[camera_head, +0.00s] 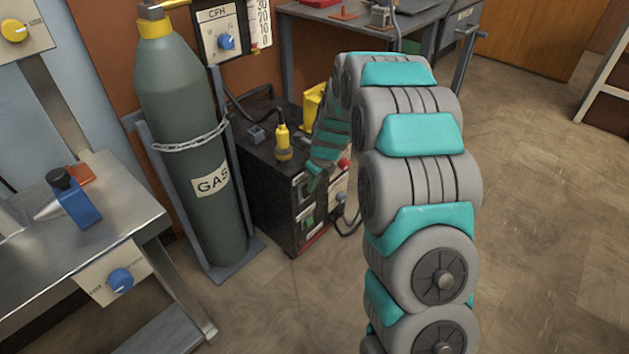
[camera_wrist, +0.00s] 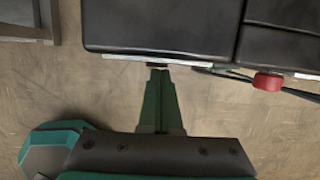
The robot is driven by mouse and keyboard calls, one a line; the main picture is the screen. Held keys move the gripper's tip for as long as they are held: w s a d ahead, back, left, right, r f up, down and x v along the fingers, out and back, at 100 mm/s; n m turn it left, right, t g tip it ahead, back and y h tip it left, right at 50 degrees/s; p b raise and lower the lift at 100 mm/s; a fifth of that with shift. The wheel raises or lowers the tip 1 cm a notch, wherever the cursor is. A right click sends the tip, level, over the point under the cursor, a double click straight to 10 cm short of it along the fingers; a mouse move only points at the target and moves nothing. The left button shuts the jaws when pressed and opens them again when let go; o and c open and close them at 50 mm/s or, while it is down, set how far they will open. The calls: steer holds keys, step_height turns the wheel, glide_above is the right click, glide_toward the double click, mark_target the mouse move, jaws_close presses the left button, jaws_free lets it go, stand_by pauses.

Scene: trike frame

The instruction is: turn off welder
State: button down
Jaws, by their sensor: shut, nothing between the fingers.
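The welder is a black box (camera_head: 262,180) on the floor beside the gas cylinder. Its front panel carries a green switch (camera_head: 307,222) low down, and a red knob (camera_head: 345,163) shows at the right. My arm reaches down to the welder's front, and part of the panel is hidden behind it. In the wrist view the welder's dark top (camera_wrist: 160,25) fills the upper part, with a red knob (camera_wrist: 267,81) at the right. My gripper (camera_wrist: 158,72) is shut and empty, its tips at the welder's front edge. I cannot tell whether they touch it.
A grey gas cylinder (camera_head: 180,110) is chained in a stand left of the welder. A metal bench (camera_head: 110,225) with a blue knob panel (camera_head: 120,280) stands at the left. A workbench (camera_head: 345,16) is behind. The floor at the right is clear.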

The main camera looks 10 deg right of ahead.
steer(key=shift+b, duration=0.5)
steer(key=shift+r, duration=0.1)
steer(key=shift+r+p, duration=0.7)
steer(key=shift+r, duration=0.05)
steer(key=shift+s+d, duration=0.1)
steer(key=s+d+v, duration=0.1)
steer(key=v, duration=1)
steer(key=shift+s+p, duration=0.3)
